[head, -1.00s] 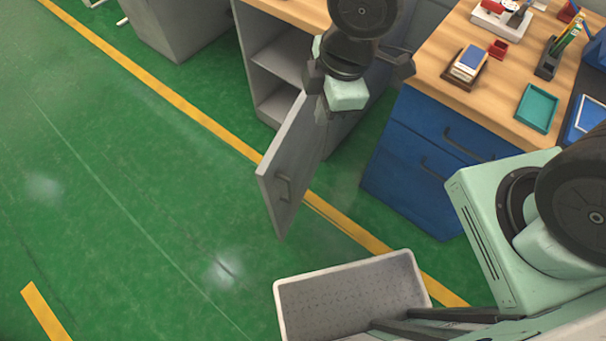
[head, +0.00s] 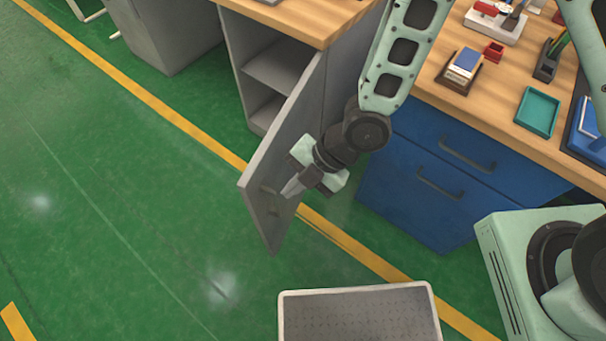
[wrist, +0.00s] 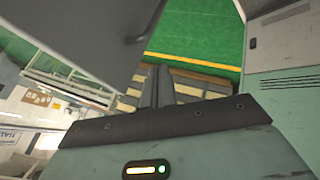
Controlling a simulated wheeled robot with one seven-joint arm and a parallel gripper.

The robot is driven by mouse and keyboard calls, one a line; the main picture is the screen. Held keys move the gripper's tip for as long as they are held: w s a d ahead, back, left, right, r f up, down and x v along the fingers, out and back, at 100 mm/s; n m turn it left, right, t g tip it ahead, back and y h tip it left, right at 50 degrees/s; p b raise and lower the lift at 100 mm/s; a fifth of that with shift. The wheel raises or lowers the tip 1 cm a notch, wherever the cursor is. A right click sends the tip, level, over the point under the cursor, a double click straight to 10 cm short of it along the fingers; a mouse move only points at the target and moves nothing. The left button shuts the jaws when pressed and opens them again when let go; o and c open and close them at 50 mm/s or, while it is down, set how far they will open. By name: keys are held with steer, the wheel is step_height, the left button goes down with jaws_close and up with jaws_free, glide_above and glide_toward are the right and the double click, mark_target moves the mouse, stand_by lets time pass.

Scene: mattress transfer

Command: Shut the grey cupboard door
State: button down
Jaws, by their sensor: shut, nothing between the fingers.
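The grey cupboard door (head: 283,140) stands wide open in the head view, swung out from the grey cupboard (head: 280,70). Its dark bar handle (head: 271,194) is on the outer face near the free edge. My gripper (head: 289,192) is shut and empty, low at the door's outer face and close to the handle. I cannot tell whether it touches the door. In the wrist view my shut fingers (wrist: 160,85) point away, and the grey door (wrist: 90,35) fills the upper left with its handle (wrist: 145,22).
A blue drawer unit (head: 425,185) under the wooden worktop stands right of the cupboard. Green floor (head: 120,190) left of the door is clear. Inside the cupboard, the visible shelves look empty.

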mark_target(273, 192)
steer(key=a+f, duration=0.2)
steer(key=a, duration=0.1)
steer(key=a+f, duration=0.1)
steer(key=shift+w+a+p, duration=0.2)
steer(key=shift+w+p, duration=0.1)
steer(key=shift+p, duration=0.1)
steer(key=shift+w+a, duration=0.35)
steer(key=shift+a, duration=0.4)
